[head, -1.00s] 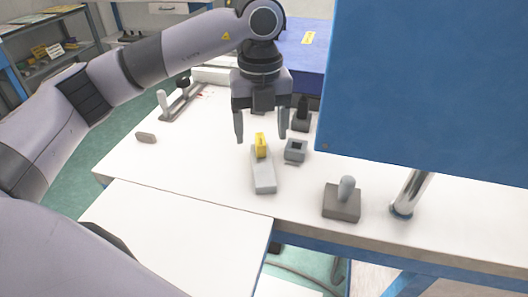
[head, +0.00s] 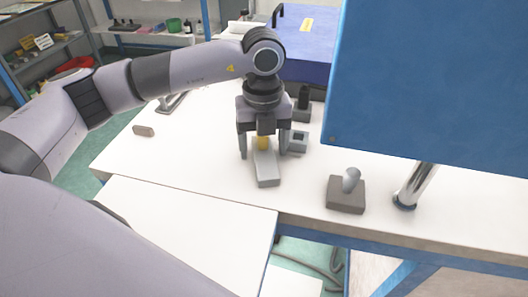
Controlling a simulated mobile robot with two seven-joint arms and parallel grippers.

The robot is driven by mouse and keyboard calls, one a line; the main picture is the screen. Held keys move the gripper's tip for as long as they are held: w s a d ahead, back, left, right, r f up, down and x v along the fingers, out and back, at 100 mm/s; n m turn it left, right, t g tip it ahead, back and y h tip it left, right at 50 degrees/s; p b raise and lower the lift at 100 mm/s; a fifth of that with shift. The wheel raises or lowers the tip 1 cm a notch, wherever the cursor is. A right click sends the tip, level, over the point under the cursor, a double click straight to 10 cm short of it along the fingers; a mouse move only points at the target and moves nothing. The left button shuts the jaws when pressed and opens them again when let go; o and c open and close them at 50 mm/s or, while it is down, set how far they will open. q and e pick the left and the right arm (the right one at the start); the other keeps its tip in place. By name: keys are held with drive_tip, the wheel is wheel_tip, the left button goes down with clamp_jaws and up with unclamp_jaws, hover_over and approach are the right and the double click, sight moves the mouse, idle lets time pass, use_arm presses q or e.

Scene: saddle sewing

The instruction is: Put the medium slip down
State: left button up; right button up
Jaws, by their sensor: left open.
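I cannot tell for sure which piece is the medium slip. A yellow upright piece (head: 263,143) stands at the far end of a long light grey block (head: 267,172) on the white table. My left gripper (head: 263,152) is open and points down. Its fingers are on either side of the yellow piece, with gaps visible, and its body hides the top of that piece. A small flat grey-brown rounded piece (head: 143,131) lies alone on the table at the left. My right gripper is not in view.
A small grey socket block (head: 298,141) sits close to the right finger. A grey base with a rounded knob (head: 346,194) stands at the front right. A large blue panel (head: 430,85) blocks the right side.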

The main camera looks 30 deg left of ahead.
use_arm(q)
drive_tip(key=c, duration=1.3)
